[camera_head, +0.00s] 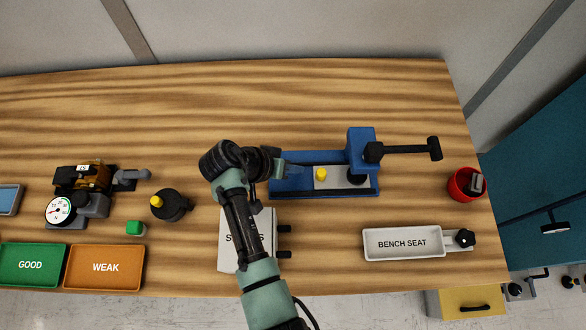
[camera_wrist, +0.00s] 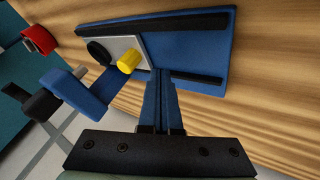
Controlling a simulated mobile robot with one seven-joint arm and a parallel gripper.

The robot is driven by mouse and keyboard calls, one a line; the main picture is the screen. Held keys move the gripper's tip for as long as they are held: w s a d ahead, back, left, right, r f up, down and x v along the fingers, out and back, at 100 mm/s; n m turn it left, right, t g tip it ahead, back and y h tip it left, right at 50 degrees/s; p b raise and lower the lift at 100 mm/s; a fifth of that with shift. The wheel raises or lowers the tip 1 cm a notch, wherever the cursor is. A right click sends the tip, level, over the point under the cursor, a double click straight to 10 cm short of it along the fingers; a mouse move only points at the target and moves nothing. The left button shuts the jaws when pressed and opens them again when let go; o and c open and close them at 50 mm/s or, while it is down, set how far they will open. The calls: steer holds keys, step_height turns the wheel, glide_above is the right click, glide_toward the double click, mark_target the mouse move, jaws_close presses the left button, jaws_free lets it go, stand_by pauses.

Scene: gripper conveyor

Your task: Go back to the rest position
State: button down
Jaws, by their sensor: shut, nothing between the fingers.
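My gripper (camera_head: 291,170) is over the left end of the blue vise-like fixture (camera_head: 281,187) on the wooden bench. In the wrist view the two blue fingers of my gripper (camera_wrist: 164,75) are together with nothing between them, pointing toward the fixture (camera_wrist: 192,44). A yellow cylinder (camera_head: 321,174) stands on the fixture's pale plate, just right of my fingertips. The yellow cylinder also shows in the wrist view (camera_wrist: 128,62), beside my fingers and apart from them. Whether the fingertips touch the fixture, I cannot tell.
A white tray (camera_head: 402,255) marked BENCH SEAT and a red cup (camera_head: 463,192) are to the right. A gauge device (camera_head: 62,209), a black yellow-topped knob (camera_head: 170,205), and green (camera_head: 32,281) and orange (camera_head: 105,284) trays are to the left. The back of the bench is clear.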

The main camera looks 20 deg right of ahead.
steer(key=a+r, duration=0.1)
steer(key=a, duration=0.1)
steer(key=a+r, duration=0.2)
steer(key=shift+w+a, duration=0.1)
steer(key=shift+w, duration=0.05)
steer(key=w+a+r+n+t+y, duration=0.15)
steer(key=w+r+t, duration=0.3)
steer(key=r, duration=0.85)
steer(key=w+a+r+n+t+y, duration=0.1)
steer(key=w+a+r+t, duration=0.3)
steer(key=r, duration=0.8)
steer(key=w+a+r+n+t+y, duration=0.15)
steer(key=w+r+t, duration=0.4)
steer(key=r, duration=0.75)
steer(key=s+r+n+t+y, duration=0.1)
steer(key=s+r+t, duration=0.5)
steer(key=r, duration=0.8)
steer(key=s+r+n+t+y, duration=0.2)
steer(key=s+r+t, duration=0.4)
steer(key=s+r, duration=0.5)
step_height(320, 180, up, 3)
steer(key=shift+s+a+r+b, duration=0.2)
steer(key=shift+s+b, duration=0.2)
steer(key=shift+b, duration=0.05)
